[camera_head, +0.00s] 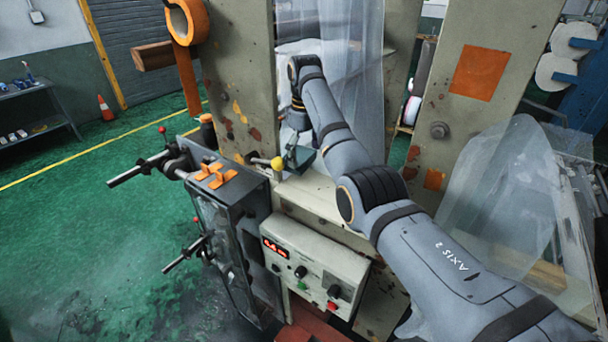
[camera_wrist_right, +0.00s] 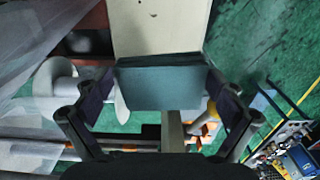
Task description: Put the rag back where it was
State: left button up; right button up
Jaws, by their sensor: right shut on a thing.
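The rag is a dark teal folded pad (camera_wrist_right: 160,86), seen in the right wrist view between the two fingers of my right gripper (camera_wrist_right: 163,78). The fingers close on its left and right sides. In the head view my right gripper (camera_head: 296,145) points down over the beige ledge of the machine, and the rag (camera_head: 303,160) shows as a small dark green piece at its tip. I cannot tell whether the rag touches the ledge. My left gripper is not in view.
A yellow-knobbed lever (camera_head: 277,163) stands just left of the rag. A control box (camera_head: 315,265) with a red display sits below the ledge (camera_head: 310,195). Beige uprights (camera_head: 235,75) flank the arm, with clear film (camera_head: 350,50) behind. Orange clips (camera_head: 215,175) lie on the dark unit at left.

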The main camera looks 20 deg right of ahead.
jog(key=shift+s+a+f, duration=0.1)
jog(key=shift+f, duration=0.95)
jog(key=shift+w+f, duration=0.2)
jog(key=shift+w, duration=0.1)
jog(key=shift+w+d+f, duration=0.1)
jog(key=shift+w+d, duration=0.05)
jog(key=shift+d, duration=0.05)
jog(key=f, duration=0.4)
jog(key=shift+s+f, duration=0.1)
jog(key=shift+s, duration=0.25)
jog(key=shift+w+a+f, duration=0.15)
jog(key=shift+w+f, duration=0.05)
jog(key=shift+w, duration=0.05)
jog(key=o, duration=1)
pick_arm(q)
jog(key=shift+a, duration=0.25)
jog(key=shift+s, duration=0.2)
pick_arm(e)
jog(key=shift+s, duration=0.15)
